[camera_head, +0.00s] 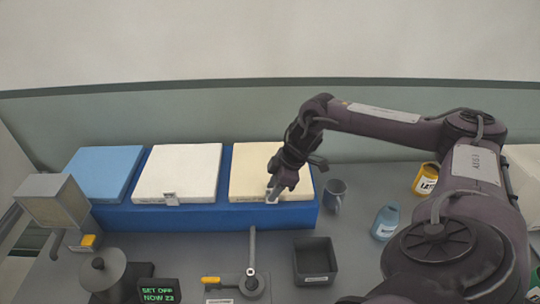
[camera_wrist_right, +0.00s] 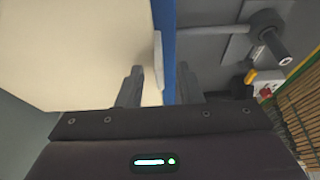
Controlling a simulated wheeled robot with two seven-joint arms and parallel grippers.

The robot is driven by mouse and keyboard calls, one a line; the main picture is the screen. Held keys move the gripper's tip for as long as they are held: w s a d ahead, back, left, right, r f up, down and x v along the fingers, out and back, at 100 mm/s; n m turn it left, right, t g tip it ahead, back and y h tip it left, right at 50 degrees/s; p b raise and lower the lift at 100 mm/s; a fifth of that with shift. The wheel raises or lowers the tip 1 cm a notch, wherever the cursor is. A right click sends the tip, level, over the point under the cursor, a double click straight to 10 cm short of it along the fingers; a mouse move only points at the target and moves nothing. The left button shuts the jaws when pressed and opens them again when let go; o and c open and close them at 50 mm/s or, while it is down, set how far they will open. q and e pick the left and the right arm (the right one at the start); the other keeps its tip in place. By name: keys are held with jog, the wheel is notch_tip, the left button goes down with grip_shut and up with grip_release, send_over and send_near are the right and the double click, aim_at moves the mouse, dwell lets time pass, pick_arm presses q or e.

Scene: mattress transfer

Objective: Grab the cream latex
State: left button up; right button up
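The cream latex slab (camera_head: 245,180) is the rightmost of three slabs on a blue platform (camera_head: 240,218). A small white tag (camera_head: 272,196) hangs at its front edge. My right gripper (camera_head: 275,192) is at that front edge, by the tag. In the right wrist view the cream slab (camera_wrist_right: 75,50) fills the left side, and the white tag (camera_wrist_right: 158,60) stands between the fingers. The right gripper (camera_wrist_right: 158,88) is open there, one finger over the slab side and one past the blue edge. Whether the fingers touch anything cannot be told. My left gripper is not in view.
A white slab (camera_head: 178,172) and a blue slab (camera_head: 103,172) lie to the left. A grey mug (camera_head: 335,196), blue bottle (camera_head: 385,222) and yellow container (camera_head: 426,180) stand to the right. A dark tray (camera_head: 315,261) and a lever fixture (camera_head: 252,284) are in front.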

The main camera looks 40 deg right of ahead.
grip_shut()
jog(key=shift+r, duration=0.2)
